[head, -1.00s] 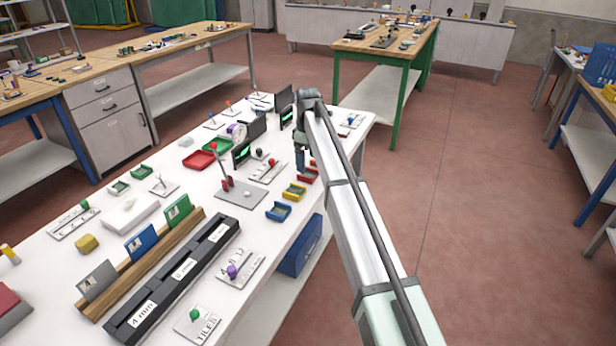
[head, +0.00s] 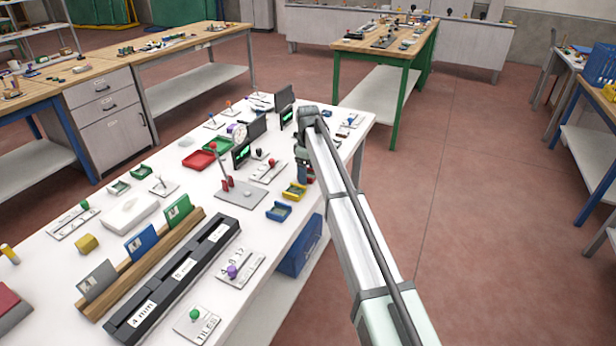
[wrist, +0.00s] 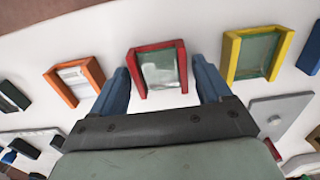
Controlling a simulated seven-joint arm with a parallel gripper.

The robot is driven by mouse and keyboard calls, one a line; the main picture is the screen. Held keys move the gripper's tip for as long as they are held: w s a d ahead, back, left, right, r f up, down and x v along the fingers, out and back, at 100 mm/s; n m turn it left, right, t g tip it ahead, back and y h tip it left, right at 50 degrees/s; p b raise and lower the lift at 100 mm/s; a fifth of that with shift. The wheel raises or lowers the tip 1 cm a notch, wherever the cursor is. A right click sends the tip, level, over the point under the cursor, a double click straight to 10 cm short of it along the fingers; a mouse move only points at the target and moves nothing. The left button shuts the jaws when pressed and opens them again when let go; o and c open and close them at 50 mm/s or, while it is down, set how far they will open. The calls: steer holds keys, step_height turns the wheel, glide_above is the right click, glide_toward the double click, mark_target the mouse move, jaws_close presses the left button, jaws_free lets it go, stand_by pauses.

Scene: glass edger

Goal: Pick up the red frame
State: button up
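The red frame (wrist: 156,46) lies on the white table in the wrist view. It is a small three-sided red rim with a pale glass-like pane inside. My gripper (wrist: 161,68) is open, with one blue finger on the left and one on the right of the red frame. I see gaps between both fingers and the rim. In the head view, my gripper (head: 304,172) is down at the right edge of the white table, and it hides most of the red frame (head: 310,180).
An orange frame (wrist: 55,84) lies to the left and a yellow frame (wrist: 230,58) to the right in the wrist view. A blue frame (head: 279,211) lies near the table edge. A grey plate with a lever (head: 240,193) stands left of the gripper.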

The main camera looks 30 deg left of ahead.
steer(key=c, duration=0.8)
